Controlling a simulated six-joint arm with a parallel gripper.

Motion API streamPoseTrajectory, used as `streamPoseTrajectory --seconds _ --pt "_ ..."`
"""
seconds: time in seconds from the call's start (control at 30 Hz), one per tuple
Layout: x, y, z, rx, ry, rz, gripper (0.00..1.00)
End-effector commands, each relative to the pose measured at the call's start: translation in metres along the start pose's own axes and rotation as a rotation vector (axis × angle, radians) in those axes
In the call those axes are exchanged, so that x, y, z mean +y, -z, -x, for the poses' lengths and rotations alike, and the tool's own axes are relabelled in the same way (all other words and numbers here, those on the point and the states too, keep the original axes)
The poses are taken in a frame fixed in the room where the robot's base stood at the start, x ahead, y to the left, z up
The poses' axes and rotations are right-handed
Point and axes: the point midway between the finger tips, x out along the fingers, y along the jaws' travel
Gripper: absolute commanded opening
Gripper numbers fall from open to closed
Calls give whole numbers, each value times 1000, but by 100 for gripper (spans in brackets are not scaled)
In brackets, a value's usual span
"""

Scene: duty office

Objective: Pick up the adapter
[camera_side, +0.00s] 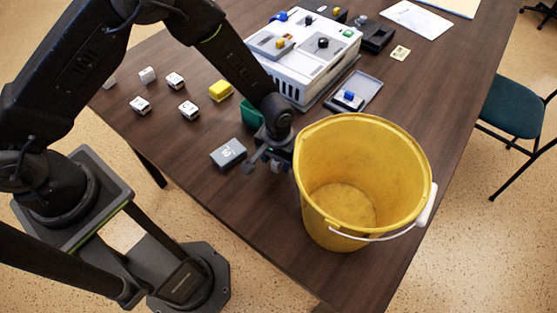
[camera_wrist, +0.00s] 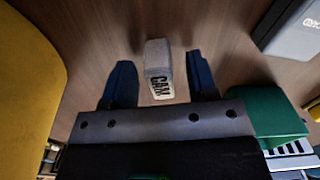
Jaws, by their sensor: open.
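A small block with a grey side and a white face lettered "CAM" (camera_wrist: 158,60) is on the brown table in the wrist view. It stands between the two dark blue fingers of my gripper (camera_wrist: 159,75), with a gap on each side. The fingers are open and hold nothing. In the side view my gripper (camera_side: 268,160) is low at the table, close to the left of the bucket, and mostly hides this block. I cannot tell for sure which thing is the adapter; the lettered block is the one between my fingers.
A yellow bucket (camera_side: 320,205) stands just right of my gripper. A grey box (camera_side: 228,153) lies to its left and a green block (camera_side: 251,115) behind it. Several small white blocks (camera_side: 189,110) and a yellow block (camera_side: 220,91) lie farther left. A white console (camera_side: 310,75) stands behind.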

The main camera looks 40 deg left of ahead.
Motion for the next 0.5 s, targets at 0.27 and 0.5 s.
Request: streamPoseTrajectory --seconds 0.27,0.5 --pt "0 0 -1 0 0 0 49" --pt "0 0 -1 0 0 0 26"
